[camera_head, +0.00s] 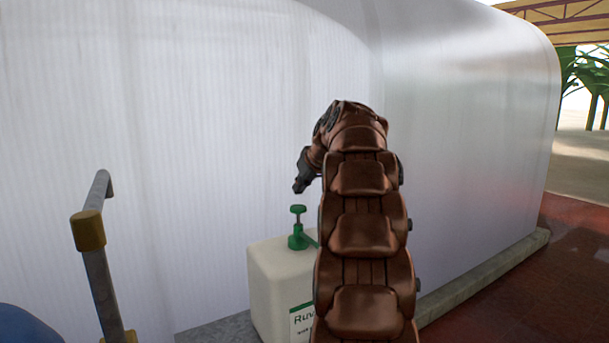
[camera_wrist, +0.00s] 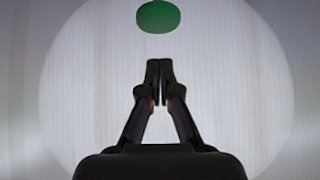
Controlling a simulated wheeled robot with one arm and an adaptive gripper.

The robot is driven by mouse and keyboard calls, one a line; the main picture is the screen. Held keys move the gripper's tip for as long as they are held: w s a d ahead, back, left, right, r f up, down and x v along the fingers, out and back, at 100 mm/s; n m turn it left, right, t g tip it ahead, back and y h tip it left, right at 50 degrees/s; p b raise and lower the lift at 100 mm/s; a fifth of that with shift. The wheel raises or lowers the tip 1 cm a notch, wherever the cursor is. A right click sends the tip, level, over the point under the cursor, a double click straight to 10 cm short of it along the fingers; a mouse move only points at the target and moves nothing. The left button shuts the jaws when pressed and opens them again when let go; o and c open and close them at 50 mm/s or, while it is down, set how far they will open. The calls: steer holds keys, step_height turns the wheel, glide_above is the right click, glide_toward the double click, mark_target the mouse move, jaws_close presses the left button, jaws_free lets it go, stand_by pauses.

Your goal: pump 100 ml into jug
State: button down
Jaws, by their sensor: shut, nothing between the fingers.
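A white canister (camera_head: 277,275) with a printed label, partly hidden behind my arm, stands in the lower middle of the head view. A green pump (camera_head: 298,238) with a round green head (camera_head: 298,209) rises from its top. My gripper (camera_head: 298,190) points down just above the pump head, apart from it. In the wrist view the round green pump head (camera_wrist: 158,16) shows at the top edge, beyond my fingertips (camera_wrist: 159,64). The fingers are shut with nothing between them. I see no jug; my arm hides the area right of the canister.
A large pale translucent tunnel wall (camera_head: 220,130) stands behind the canister. A grey metal rail with a brass-coloured joint (camera_head: 88,230) is at the left. A blue rounded thing (camera_head: 25,325) is at the lower left corner. Red-brown floor (camera_head: 520,290) is open at the right.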

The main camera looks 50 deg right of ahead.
mark_target(302, 209)
steer(key=shift+s+f, duration=0.15)
steer(key=shift+f, duration=1.5)
steer(key=shift+a+f+b, duration=0.1)
steer(key=shift+f+b, duration=1.15)
steer(key=shift+f, duration=0.7)
step_height(302, 209, up, 5)
steer(key=shift+p, duration=1.25)
steer(key=b+v, duration=0.2)
steer(key=v, duration=0.7)
steer(key=shift+s+r, duration=0.2)
steer(key=shift+s, duration=0.15)
